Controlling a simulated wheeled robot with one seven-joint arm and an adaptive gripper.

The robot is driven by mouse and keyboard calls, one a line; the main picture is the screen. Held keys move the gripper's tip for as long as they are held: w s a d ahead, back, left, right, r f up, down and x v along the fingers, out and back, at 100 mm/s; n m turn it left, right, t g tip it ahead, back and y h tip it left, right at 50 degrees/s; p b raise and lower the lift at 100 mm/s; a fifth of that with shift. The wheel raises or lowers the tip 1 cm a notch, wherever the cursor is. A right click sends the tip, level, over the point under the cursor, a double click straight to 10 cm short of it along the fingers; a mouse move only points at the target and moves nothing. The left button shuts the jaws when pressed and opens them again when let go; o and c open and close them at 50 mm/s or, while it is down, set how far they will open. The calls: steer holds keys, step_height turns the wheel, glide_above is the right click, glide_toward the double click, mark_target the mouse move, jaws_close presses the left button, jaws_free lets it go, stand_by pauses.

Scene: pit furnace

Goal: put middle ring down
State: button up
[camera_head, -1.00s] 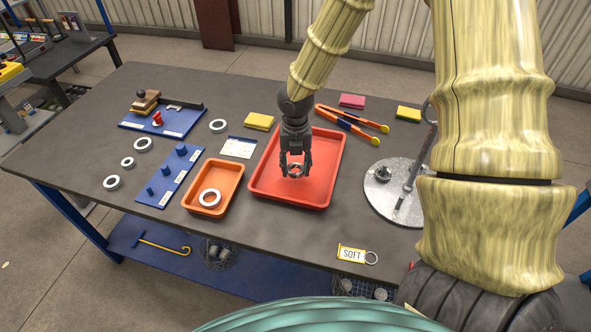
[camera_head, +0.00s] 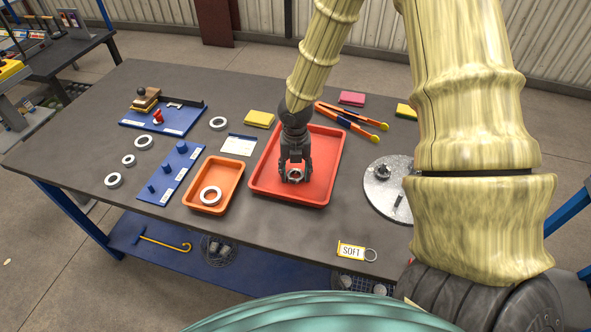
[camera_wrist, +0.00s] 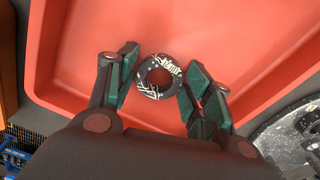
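A small dark ring with pale markings (camera_wrist: 161,76) sits between my fingertips in the wrist view, its face toward the camera. In the head view the ring (camera_head: 294,175) shows between the fingers of my gripper (camera_head: 295,173), low over the red tray (camera_head: 327,155). My fingers look closed around the ring, though a thin gap may show on its left side. Whether the ring touches the tray floor cannot be told. The tray looks otherwise empty.
Several white rings lie left, around a blue peg board (camera_head: 168,176). A blue fixture plate (camera_head: 163,118), yellow sponge (camera_head: 259,119), orange-handled tongs (camera_head: 350,118) and round metal plate (camera_head: 383,190) surround the tray. A SOFT tag (camera_head: 351,250) lies near the front edge.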

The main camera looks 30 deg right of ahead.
steer(key=shift+o, duration=0.6)
steer(key=shift+r, duration=0.1)
step_height(320, 180, up, 12)
steer(key=b, duration=0.1)
stand_by(0.4)
